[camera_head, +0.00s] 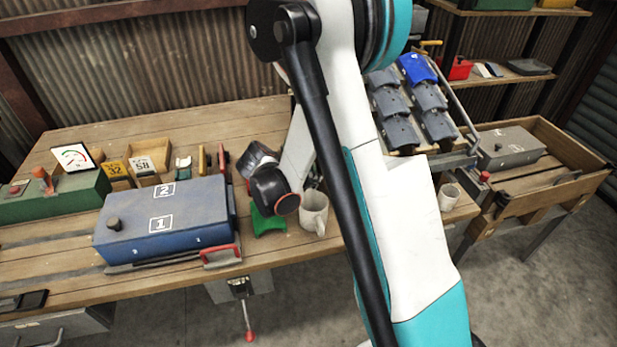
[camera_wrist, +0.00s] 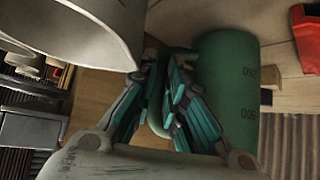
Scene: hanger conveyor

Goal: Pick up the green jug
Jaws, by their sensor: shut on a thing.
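The green jug (camera_wrist: 228,75) stands at the right of centre in the wrist view, with dark volume marks on its side. My gripper (camera_wrist: 164,62) has its two fingers closed around the jug's narrow green handle (camera_wrist: 156,112). In the head view only a green part of the jug (camera_head: 267,222) shows below my wrist, near the bench's front edge; the fingers are hidden there. I cannot tell whether the jug is off the bench.
A white mug (camera_head: 314,212) stands close to the right of the jug; it fills the upper left of the wrist view (camera_wrist: 85,25). A blue case (camera_head: 190,222) with a red handle (camera_head: 222,256) lies to the left. The wooden bench (camera_head: 60,285) ends just in front.

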